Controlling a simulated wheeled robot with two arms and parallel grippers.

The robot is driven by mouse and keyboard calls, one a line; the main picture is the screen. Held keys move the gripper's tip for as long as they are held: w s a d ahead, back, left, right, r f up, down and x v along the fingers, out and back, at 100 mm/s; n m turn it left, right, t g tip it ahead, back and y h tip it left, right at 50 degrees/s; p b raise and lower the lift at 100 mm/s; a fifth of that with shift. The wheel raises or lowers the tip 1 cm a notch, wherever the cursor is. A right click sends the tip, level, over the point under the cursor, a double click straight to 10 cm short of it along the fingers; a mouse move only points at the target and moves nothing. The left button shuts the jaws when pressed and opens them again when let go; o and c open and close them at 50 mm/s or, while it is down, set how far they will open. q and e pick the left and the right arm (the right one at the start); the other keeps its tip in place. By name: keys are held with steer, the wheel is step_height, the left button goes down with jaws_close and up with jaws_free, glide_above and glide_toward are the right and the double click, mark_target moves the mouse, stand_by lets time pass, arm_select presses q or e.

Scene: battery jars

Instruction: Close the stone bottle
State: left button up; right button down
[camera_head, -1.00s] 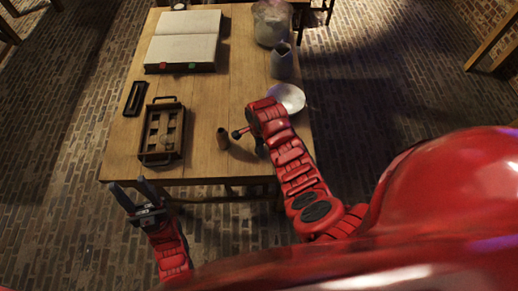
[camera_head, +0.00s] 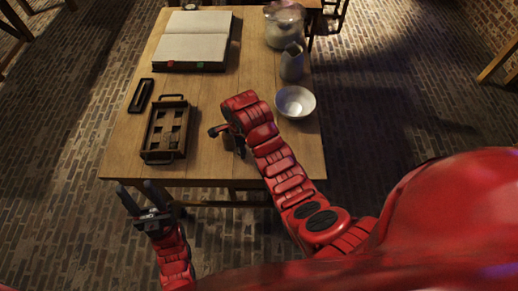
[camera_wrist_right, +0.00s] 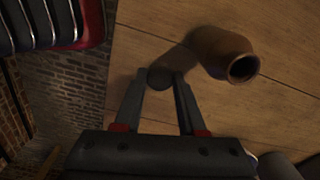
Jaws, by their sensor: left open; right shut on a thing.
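The brown bottle (camera_wrist_right: 228,56), which I take to be the stone bottle, shows in the right wrist view with its dark round mouth open. In the head view I cannot make it out; my right arm seems to cover it. My right gripper (camera_wrist_right: 161,77) is shut on a small dark round stopper (camera_wrist_right: 160,80), held just left of the bottle in the wrist view and apart from its mouth. In the head view this gripper (camera_head: 216,131) is over the table's front part. My left gripper (camera_head: 136,187) is open and empty, off the table's front left corner.
The wooden table (camera_head: 205,100) holds a dark tray (camera_head: 165,130) with small blocks, a narrow black box (camera_head: 141,95), an open book (camera_head: 193,40), a white bowl (camera_head: 295,101), a grey jug (camera_head: 291,62) and a glass jar (camera_head: 284,25). The middle is clear.

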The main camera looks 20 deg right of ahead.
steer(key=a, duration=0.4)
steer(key=a+b, duration=0.1)
steer(key=a, duration=0.2)
steer(key=shift+w+a+r, duration=0.1)
steer(key=shift+w+r, duration=0.1)
steer(key=shift+r, duration=0.2)
